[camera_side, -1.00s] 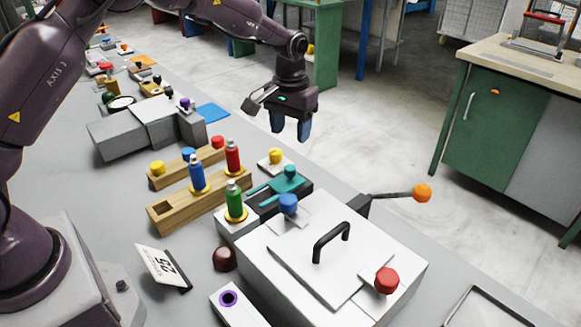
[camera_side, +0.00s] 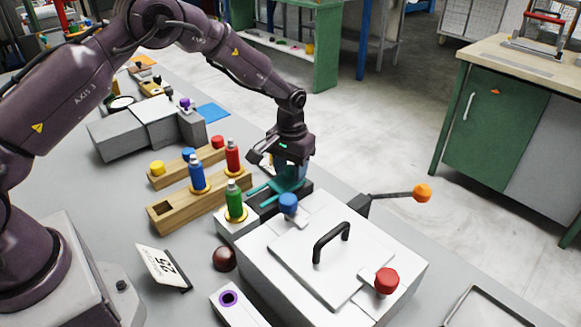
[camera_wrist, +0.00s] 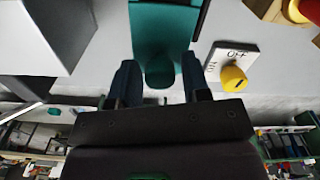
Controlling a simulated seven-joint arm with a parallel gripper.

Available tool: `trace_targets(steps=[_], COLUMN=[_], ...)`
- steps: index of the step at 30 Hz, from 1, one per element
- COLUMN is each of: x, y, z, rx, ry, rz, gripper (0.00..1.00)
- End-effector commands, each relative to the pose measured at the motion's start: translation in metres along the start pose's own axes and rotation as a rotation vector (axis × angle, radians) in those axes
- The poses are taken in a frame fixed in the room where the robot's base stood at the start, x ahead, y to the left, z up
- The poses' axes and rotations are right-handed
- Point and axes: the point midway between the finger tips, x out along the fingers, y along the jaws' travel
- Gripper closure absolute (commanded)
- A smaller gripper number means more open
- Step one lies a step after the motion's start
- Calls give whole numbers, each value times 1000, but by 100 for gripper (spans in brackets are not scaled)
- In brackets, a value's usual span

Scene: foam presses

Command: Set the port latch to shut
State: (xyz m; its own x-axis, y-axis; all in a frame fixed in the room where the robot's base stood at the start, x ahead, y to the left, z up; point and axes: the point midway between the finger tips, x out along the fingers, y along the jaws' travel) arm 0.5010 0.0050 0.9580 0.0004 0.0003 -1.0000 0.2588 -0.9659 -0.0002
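A teal slider (camera_side: 286,188), which looks like the port latch, lies on a dark base (camera_side: 265,205) beside the white box. In the wrist view the teal piece (camera_wrist: 165,30) runs down from the top edge and ends in a round teal knob (camera_wrist: 160,76). My gripper (camera_side: 290,172) is lowered over it and hides most of the knob in the side view. In the wrist view my gripper (camera_wrist: 160,87) is open, with one dark blue finger on each side of the knob and a gap on both sides. Whether the latch stands shut cannot be told.
A yellow knob (camera_wrist: 233,77) on a white plate marked OFF is close beside my right-hand finger in the wrist view. A green bottle (camera_side: 234,200), a blue knob (camera_side: 288,203) and a lever with an orange ball (camera_side: 422,193) stand around the slider. The white box (camera_side: 262,255) is in front.

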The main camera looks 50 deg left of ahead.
Motion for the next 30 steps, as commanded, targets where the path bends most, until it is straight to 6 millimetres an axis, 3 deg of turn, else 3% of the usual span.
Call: trace_targets(steps=[1,5,6,11,22,30], x=[0,0,0,-1,-1,0], y=[0,0,0,-1,-14,-16], z=[0,0,0,3,50,59], rx=[0,0,0,0,-1,-1], ry=[0,0,0,-1,-1,-6], rz=[0,0,0,0,0,-1], gripper=[69,99,100,100,100,100])
